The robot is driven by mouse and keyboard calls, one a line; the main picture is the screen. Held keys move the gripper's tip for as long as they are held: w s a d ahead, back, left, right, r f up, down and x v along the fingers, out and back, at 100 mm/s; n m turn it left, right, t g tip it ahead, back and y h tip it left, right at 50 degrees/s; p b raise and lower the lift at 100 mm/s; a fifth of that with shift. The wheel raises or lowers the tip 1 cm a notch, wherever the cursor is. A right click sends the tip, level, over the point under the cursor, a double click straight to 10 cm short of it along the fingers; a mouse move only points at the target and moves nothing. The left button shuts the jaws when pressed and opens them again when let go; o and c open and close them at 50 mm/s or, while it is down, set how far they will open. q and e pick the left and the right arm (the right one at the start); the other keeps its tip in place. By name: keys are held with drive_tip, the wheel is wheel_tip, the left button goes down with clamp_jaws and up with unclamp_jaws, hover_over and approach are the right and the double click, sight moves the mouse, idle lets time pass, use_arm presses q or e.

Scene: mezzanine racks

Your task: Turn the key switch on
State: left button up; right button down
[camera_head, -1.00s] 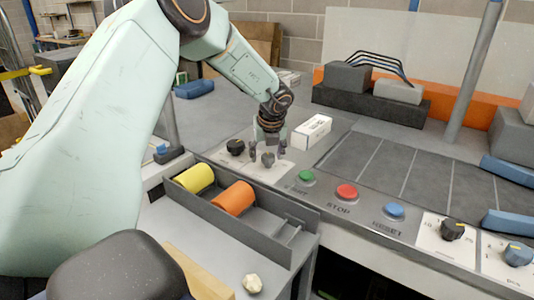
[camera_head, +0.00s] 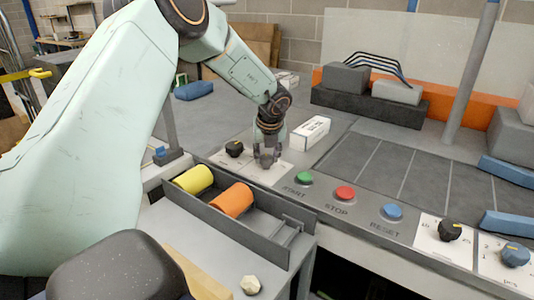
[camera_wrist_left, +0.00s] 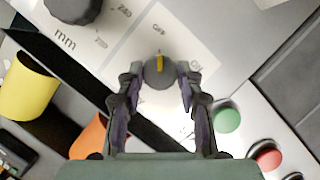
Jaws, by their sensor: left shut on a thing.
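The key switch (camera_wrist_left: 158,73) is a grey round knob with a yellow mark on a white label plate. In the left wrist view its mark points up toward the word OFF, and ON is printed to its right. My left gripper (camera_head: 266,160) comes down over the switch from above. In the left wrist view the fingers of my left gripper (camera_wrist_left: 160,78) are on both sides of the knob, shut on it. In the head view the fingers mostly hide the knob. My right gripper is not in view.
A black dial (camera_head: 234,148) sits left of the switch. Green START (camera_head: 304,178), red STOP (camera_head: 345,193) and blue RESET (camera_head: 392,212) buttons run to the right. A white box (camera_head: 310,132) lies behind. A grey tray (camera_head: 255,237) with yellow and orange cylinders stands in front.

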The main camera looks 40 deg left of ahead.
use_arm(q)
drive_tip(key=shift+r+m+p, duration=0.15)
drive_tip(key=shift+m+p, duration=0.35)
drive_tip(key=shift+p, duration=0.2)
drive_tip(key=m+t+h+p, duration=0.1)
drive_tip(key=m+p, duration=0.1)
drive_tip(key=shift+a+m, duration=0.15)
drive_tip(key=shift+m, duration=0.15)
drive_tip(key=shift+m+p, duration=0.35)
drive_tip(key=shift+m, duration=0.05)
drive_tip(key=shift+a+m+h, duration=0.1)
drive_tip(key=shift+m+h, duration=0.4)
drive_tip(key=shift+m, duration=0.3)
drive_tip(key=shift+f+m+b, duration=0.25)
drive_tip(key=shift+m+b, duration=0.15)
drive_tip(key=shift+b, duration=0.15)
drive_tip(key=m+h+b, duration=0.1)
drive_tip(key=m+b, duration=0.1)
drive_tip(key=b, duration=0.1)
drive_tip(key=m+h+b, duration=0.1)
drive_tip(key=m+b, duration=0.2)
drive_tip(key=b, duration=0.1)
drive_tip(key=shift+a+t, duration=0.15)
drive_tip(key=shift+t, duration=0.15)
drive_tip(key=shift+m+h+b, duration=0.6)
drive_tip(key=shift+m+b, duration=0.7)
drive_tip(key=shift+m, duration=0.1)
drive_tip(key=shift+r, duration=0.1)
